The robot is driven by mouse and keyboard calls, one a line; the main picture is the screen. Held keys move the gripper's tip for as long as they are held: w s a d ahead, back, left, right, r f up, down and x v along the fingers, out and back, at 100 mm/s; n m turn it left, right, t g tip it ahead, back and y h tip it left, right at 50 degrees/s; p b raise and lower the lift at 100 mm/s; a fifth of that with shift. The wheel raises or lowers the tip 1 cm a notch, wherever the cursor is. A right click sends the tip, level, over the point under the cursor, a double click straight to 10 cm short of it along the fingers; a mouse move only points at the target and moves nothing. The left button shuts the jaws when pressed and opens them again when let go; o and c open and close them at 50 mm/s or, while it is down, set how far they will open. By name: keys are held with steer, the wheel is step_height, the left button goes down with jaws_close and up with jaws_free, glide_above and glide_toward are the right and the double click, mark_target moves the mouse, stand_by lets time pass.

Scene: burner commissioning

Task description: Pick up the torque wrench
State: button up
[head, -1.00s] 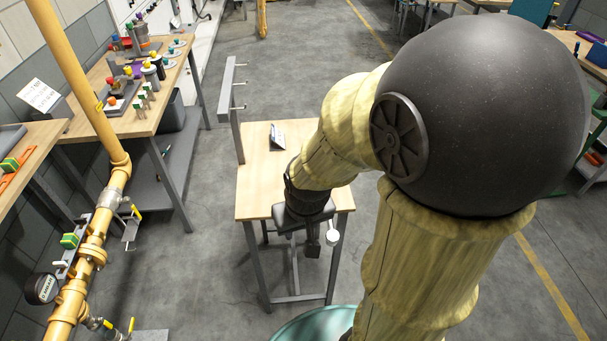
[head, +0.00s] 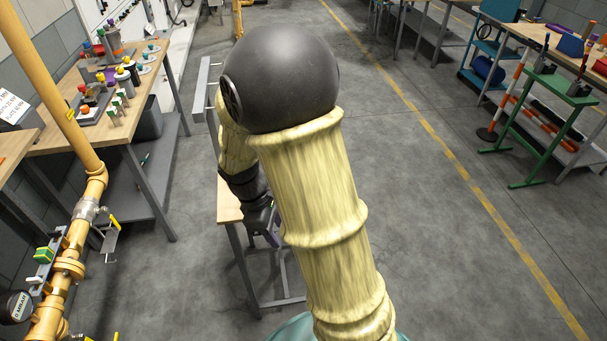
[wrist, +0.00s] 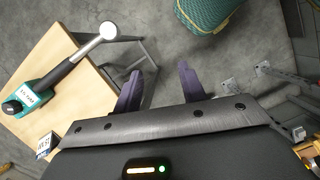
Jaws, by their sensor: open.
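The torque wrench (wrist: 65,75) lies on the small wooden table (wrist: 52,50) in the wrist view. It has a black and teal body with a label, a dark shaft and a round silver head that reaches past the table's edge. My gripper (wrist: 160,80) is open and empty, its two purple fingers pointing over the floor just beyond that edge. The wrench is to the left of the fingers and apart from them. In the head view my arm hides most of the table (head: 229,205) and all of the wrench. Only part of my gripper (head: 272,236) shows there.
A small box with printing (wrist: 46,144) sits near the wrench on the table. A teal rounded object (wrist: 205,12) is at the top of the wrist view. In the head view, a workbench (head: 150,100) and yellow pipe (head: 65,120) stand left; open floor (head: 440,240) lies right.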

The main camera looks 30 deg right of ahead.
steer(key=w+a+f+n+h+b, duration=0.1)
steer(key=w+f+n+h+b, duration=0.1)
steer(key=w+f+n+h, duration=0.4)
steer(key=w+f+n+g+h+b, duration=0.1)
steer(key=w+f+n+h+b, duration=0.2)
steer(key=n, duration=1.2)
steer(key=w+f+h, duration=0.2)
steer(key=w+h, duration=0.1)
steer(key=h, duration=0.1)
steer(key=shift+w+a+f, duration=0.25)
steer(key=shift+a+f, duration=0.15)
steer(key=p+x, duration=0.3)
steer(key=x, duration=0.9)
steer(key=shift+s+d, duration=0.1)
steer(key=shift+d, duration=0.05)
steer(key=shift+p+x, duration=1.1)
steer(key=shift+x, duration=1.55)
